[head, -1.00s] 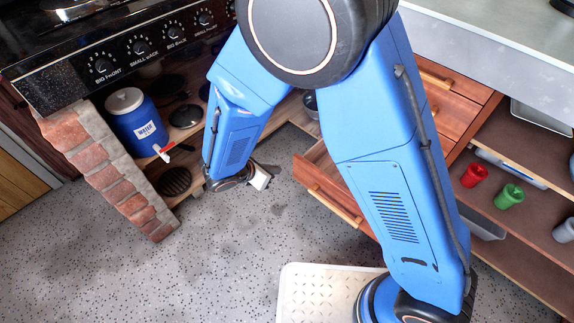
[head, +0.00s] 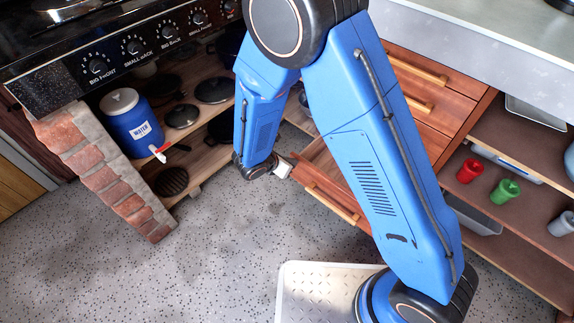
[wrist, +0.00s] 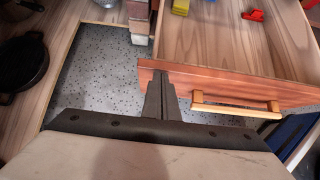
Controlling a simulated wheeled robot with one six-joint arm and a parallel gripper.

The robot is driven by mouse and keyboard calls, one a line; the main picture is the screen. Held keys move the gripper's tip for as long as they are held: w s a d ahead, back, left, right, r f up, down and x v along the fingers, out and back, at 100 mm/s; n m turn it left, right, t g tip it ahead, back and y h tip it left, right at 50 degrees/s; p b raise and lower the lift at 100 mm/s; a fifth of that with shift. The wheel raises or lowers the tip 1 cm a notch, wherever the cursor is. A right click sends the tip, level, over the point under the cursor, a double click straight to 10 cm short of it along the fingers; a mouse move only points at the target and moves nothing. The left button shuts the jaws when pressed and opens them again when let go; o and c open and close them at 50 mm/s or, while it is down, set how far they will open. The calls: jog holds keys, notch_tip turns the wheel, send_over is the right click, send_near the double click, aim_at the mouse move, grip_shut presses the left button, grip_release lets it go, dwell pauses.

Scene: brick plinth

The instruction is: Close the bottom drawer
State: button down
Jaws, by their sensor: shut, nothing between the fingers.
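The bottom drawer (head: 322,178) is pulled out from the wooden cabinet, partly hidden behind my arm in the head view. In the wrist view its front panel (wrist: 228,80) runs across the right half, with a light wood handle (wrist: 235,106). The handle also shows in the head view (head: 334,206). My gripper (wrist: 159,76) is shut and empty, at the left end of the drawer front. Its fingertips overlap the panel's left edge in the wrist view; I cannot tell whether they touch it. In the head view my gripper (head: 284,168) is beside the drawer's left front corner.
Inside the drawer lie a yellow object (wrist: 181,6) and a red object (wrist: 253,15). A brick pillar (head: 103,178) and shelves with a blue water container (head: 133,124) and pans stand to the left. Open shelves with cups (head: 505,192) are to the right. The floor in front is clear.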

jog(key=shift+w+d, duration=0.1)
dwell(0.3)
jog(key=w+d, duration=1.7)
jog(key=w, duration=0.4)
jog(key=shift+w, duration=0.4)
